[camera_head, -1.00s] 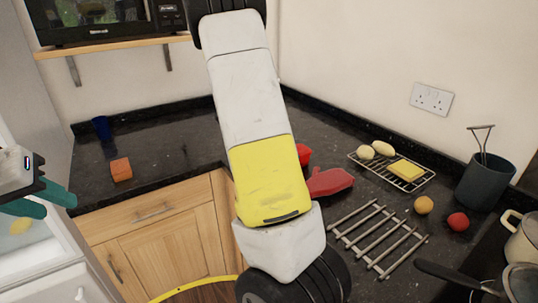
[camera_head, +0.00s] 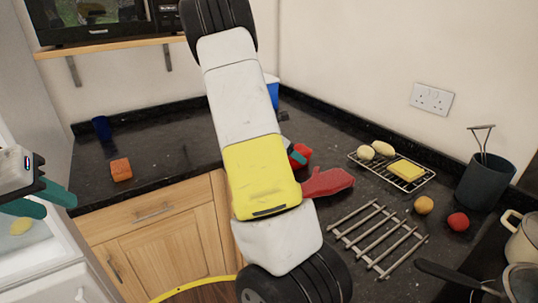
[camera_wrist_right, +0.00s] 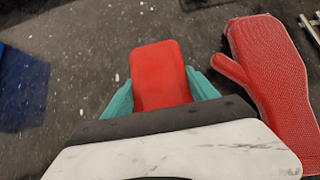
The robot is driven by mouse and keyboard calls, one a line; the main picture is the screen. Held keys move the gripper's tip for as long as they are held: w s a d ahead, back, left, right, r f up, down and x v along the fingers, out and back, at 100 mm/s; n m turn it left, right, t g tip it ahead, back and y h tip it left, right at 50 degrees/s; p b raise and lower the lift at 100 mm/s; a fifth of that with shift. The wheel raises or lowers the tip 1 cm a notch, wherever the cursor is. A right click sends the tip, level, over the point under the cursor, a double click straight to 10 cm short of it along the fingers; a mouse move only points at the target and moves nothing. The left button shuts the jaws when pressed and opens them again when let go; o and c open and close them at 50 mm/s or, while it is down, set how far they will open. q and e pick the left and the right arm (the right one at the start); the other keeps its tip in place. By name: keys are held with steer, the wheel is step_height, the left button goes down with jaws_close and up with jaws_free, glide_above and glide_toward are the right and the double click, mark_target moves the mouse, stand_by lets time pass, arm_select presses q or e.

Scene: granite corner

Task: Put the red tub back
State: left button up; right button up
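The red tub (camera_head: 303,153) sits on the dark counter in the corner, partly hidden by my right arm. In the right wrist view the red tub (camera_wrist_right: 160,75) lies between the teal fingers of my right gripper (camera_wrist_right: 160,88). One finger is close along each side, and no clear gap shows; I cannot tell whether they press on it. In the head view only a teal part of the right gripper (camera_head: 296,156) shows beside the tub. My left gripper (camera_head: 42,200) is at the left edge, open and empty, in front of the open fridge.
A red oven mitt (camera_head: 328,182) lies right beside the tub. A metal trivet (camera_head: 376,236), a wire rack (camera_head: 392,165) with food and a dark utensil pot (camera_head: 485,182) stand farther right. A blue item (camera_head: 272,92) shows behind my arm. The counter around the orange block (camera_head: 121,169) is mostly clear.

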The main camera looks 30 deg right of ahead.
steer(key=c, duration=1)
steer(key=shift+o, duration=0.2)
steer(key=shift+r, duration=0.15)
steer(key=shift+r, duration=0.65)
steer(key=shift+a+r, duration=0.15)
steer(key=shift+r, duration=0.4)
steer(key=shift+a+r, duration=0.15)
steer(key=shift+r, duration=0.35)
steer(key=s+a+r, duration=0.1)
steer(key=s+a, duration=0.2)
steer(key=a, duration=0.4)
steer(key=s+a, duration=0.4)
steer(key=a, duration=0.3)
steer(key=w+a+r+n+t+y, duration=0.2)
steer(key=w+a+n+t+y, duration=0.1)
steer(key=a, duration=0.5)
steer(key=w+a+r+n+t+y, duration=0.1)
steer(key=w+a+n+t+y, duration=0.2)
steer(key=w+a+n, duration=0.4)
steer(key=a+n+t, duration=0.1)
steer(key=n, duration=0.2)
steer(key=shift+w+a+r+n+t, duration=0.15)
steer(key=shift+w+r+n+t, duration=0.15)
steer(key=shift+w+r+t, duration=0.1)
